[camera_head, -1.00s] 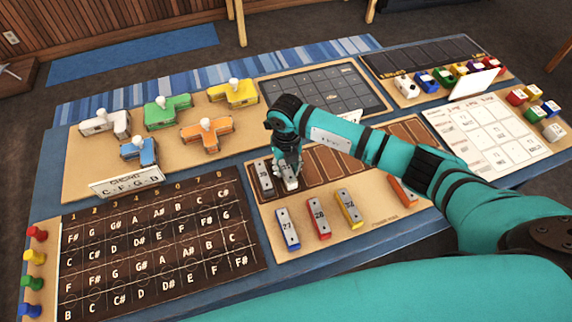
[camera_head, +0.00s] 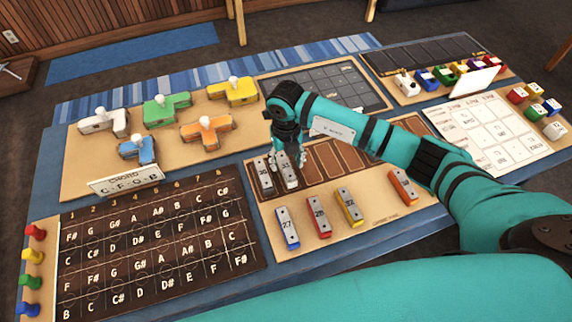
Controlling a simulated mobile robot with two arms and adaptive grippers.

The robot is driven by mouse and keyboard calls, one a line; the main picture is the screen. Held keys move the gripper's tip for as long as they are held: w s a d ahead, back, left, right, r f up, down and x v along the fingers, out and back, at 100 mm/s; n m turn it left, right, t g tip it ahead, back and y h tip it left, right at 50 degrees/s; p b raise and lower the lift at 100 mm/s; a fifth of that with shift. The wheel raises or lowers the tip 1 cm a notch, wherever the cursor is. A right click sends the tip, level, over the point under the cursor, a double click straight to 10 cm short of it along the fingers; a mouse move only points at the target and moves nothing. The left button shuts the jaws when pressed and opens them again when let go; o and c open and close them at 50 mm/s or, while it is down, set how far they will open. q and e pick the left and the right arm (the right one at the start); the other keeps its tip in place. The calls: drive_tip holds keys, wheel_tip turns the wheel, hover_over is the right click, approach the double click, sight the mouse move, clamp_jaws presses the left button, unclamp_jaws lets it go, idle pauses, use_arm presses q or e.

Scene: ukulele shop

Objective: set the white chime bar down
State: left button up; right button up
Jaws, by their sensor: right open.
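The white chime bar (camera_head: 285,172), marked 31, lies in the second slot of the brown slotted rack (camera_head: 352,162). A dark grey chime bar (camera_head: 263,174), marked 30, lies in the slot to its left. My right gripper (camera_head: 290,157) is open, pointing down at the far end of the white bar, and its fingers partly hide that end. I cannot tell whether the fingers still touch it. My left gripper is not in view.
Blue (camera_head: 286,228), red (camera_head: 318,216), yellow (camera_head: 349,206) and orange (camera_head: 402,187) bars lie in front of the rack. A chord sign (camera_head: 125,180) and coloured knobbed blocks (camera_head: 206,132) stand at left. Several rack slots right of the white bar are empty.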

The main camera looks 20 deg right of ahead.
sight(286, 165)
wheel_tip(286, 165, up, 9)
drive_tip(key=b, duration=0.2)
drive_tip(key=shift+r, duration=0.2)
